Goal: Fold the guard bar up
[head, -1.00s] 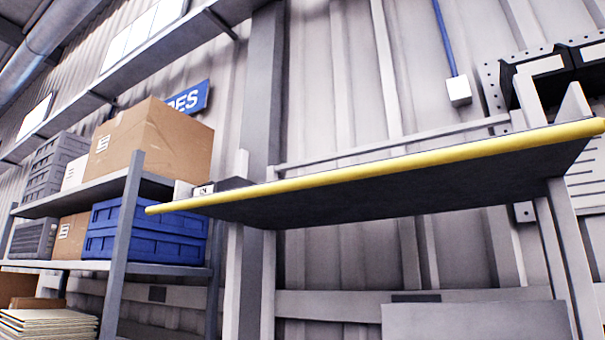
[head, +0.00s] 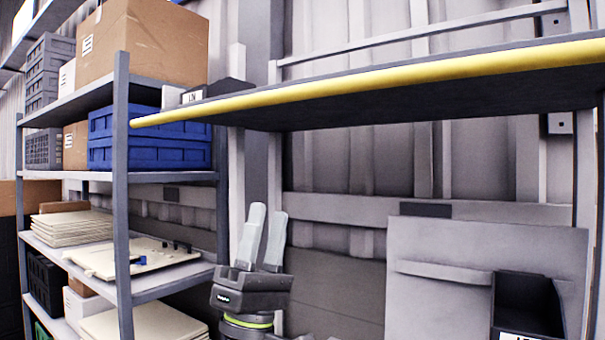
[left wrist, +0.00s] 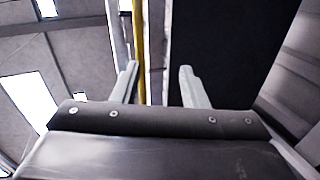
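The yellow guard bar (head: 420,78) runs along the front edge of a raised dark panel (head: 440,98), sloping up to the right in the head view. My left gripper (head: 267,210) is below the bar, fingers pointing up, open and empty. In the left wrist view the bar (left wrist: 140,50) lines up between the two fingers of my left gripper (left wrist: 157,70), nearer the left one. The head view shows a gap between fingertips and bar. The panel's dark underside (left wrist: 215,50) fills the right of the wrist view. My right gripper is not in view.
A shelf rack stands at left with cardboard boxes (head: 148,42), blue crates (head: 165,138) and flat boards (head: 130,258). A grey panel (head: 440,250) and a black bin (head: 527,300) are at lower right. The space under the guard bar looks clear.

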